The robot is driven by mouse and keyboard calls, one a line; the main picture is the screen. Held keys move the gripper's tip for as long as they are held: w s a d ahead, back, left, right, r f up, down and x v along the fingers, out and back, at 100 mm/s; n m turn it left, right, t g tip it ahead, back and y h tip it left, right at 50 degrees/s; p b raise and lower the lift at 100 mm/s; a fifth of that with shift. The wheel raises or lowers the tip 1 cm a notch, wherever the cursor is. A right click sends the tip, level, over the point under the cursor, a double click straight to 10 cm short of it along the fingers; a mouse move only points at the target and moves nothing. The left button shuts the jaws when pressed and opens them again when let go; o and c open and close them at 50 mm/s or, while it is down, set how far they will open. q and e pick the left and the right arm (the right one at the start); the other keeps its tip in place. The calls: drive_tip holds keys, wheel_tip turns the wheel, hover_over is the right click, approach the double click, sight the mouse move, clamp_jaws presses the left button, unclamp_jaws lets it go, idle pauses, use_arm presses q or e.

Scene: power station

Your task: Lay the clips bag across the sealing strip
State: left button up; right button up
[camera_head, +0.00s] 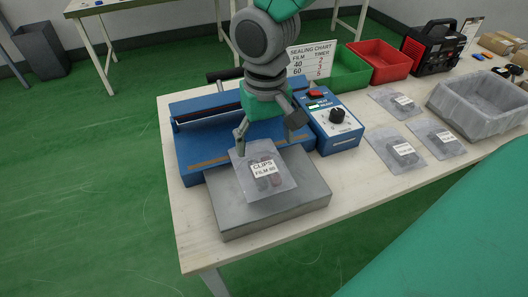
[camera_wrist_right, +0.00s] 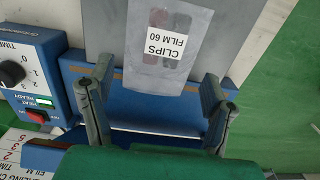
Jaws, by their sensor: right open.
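The clips bag (camera_head: 263,181), clear with a white label and dark clips, lies on the grey platform (camera_head: 305,195) in front of the blue heat sealer (camera_head: 190,138). Its far end overlaps the brown sealing strip (camera_head: 208,164). In the wrist view the bag (camera_wrist_right: 185,75) covers the middle of the strip (camera_wrist_right: 112,71), which shows on both sides. I cannot tell whether that end touches the strip. My right gripper (camera_head: 268,133) is open above the sealer; in the wrist view its fingers (camera_wrist_right: 158,108) stand apart on either side of the bag's end, empty. My left gripper is not in view.
The blue control box (camera_head: 335,123) stands right of the platform, close to my right gripper. Several other bags (camera_head: 400,147) lie further right beside a grey bin (camera_head: 475,108). Green (camera_head: 348,72) and red (camera_head: 378,62) trays and a sealing chart (camera_head: 311,60) stand behind.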

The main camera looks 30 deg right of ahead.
sight(263, 165)
drive_tip(key=shift+a+r+p, duration=0.2)
drive_tip(key=shift+r+p, duration=0.15)
drive_tip(key=shift+r, duration=1.85)
